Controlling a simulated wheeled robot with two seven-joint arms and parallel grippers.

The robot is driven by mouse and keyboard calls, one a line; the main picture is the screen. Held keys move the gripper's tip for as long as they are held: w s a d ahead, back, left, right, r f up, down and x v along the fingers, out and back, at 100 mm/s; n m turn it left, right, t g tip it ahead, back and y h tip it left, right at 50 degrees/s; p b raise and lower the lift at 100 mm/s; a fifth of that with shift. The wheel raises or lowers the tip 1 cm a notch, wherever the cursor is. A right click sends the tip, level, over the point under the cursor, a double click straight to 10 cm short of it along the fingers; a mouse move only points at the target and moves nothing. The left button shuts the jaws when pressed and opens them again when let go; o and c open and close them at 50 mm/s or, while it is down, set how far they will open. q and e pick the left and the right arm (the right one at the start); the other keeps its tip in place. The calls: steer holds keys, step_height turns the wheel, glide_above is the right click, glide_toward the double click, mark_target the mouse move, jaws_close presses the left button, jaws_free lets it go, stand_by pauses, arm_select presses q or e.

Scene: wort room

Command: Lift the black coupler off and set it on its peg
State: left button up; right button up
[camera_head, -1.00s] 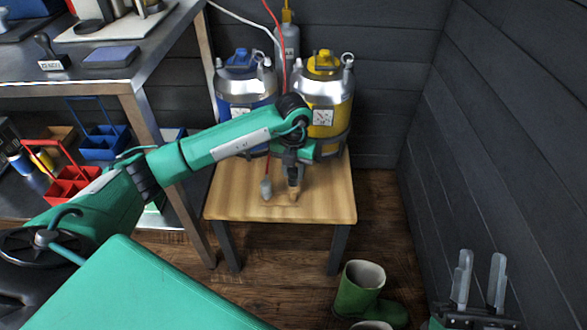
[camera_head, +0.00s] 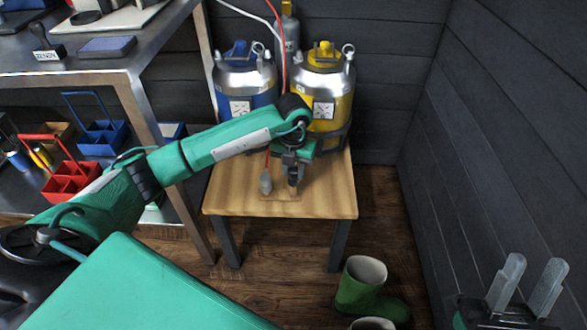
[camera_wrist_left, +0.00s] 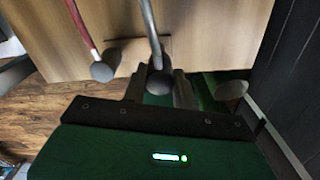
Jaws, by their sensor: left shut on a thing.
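My left gripper (camera_head: 293,182) is low over the small wooden peg board (camera_head: 280,196) at the front of the wooden table. It is shut on the black coupler (camera_wrist_left: 158,84), which sits between the fingers in the left wrist view with a grey hose running from it. The peg under it is hidden, so I cannot tell whether the coupler is seated. A grey coupler (camera_head: 266,184) on a red hose stands just left of the gripper. My right gripper (camera_head: 526,283) is at the lower right, fingers apart and empty.
A blue-topped keg (camera_head: 240,82) and a yellow-topped keg (camera_head: 324,85) stand at the back of the table (camera_head: 232,190). A grey cylinder (camera_head: 289,35) is behind them. Green boots (camera_head: 356,290) stand on the floor. A metal bench (camera_head: 110,62) is left; a dark wall closes the right.

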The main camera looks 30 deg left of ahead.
arm_select(q)
steer(key=shift+f, duration=0.4)
stand_by(0.3)
stand_by(0.9)
steer(key=shift+f+b, duration=0.45)
steer(key=shift+f, duration=0.65)
stand_by(0.4)
steer(key=shift+f, duration=0.2)
stand_by(0.8)
steer(key=o, duration=1.6)
steer(key=shift+r, duration=0.1)
steer(key=shift+r+p, duration=2.8)
steer(key=shift+r, duration=0.65)
